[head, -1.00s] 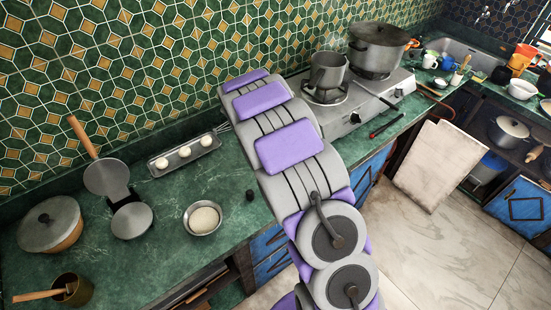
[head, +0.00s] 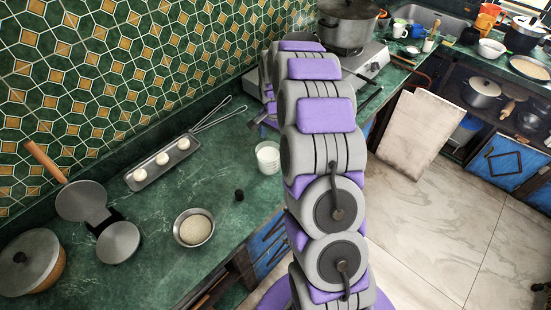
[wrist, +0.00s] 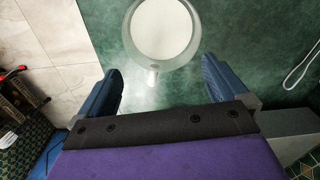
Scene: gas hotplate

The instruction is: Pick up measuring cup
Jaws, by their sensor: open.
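The measuring cup (head: 268,157) looks clear with white contents or a white base. It stands upright on the green counter, just left of my arm in the head view. In the wrist view the cup (wrist: 165,32) shows as a round rim with a white disc inside, cut off by the top edge. My gripper (wrist: 160,73) is open and empty. Its two dark blue fingers are spread, with the cup beyond the tips and roughly centred between them. A small pale part, perhaps its handle, points toward the gap. In the head view my gripper is mostly hidden behind my arm.
A steel bowl (head: 194,227) of pale grains and a small black object (head: 239,195) stand left of the cup. A whisk (head: 215,115) and a tray (head: 160,164) with white balls lie behind. A large pot (head: 346,27) stands on the hotplate. The counter's front edge is close.

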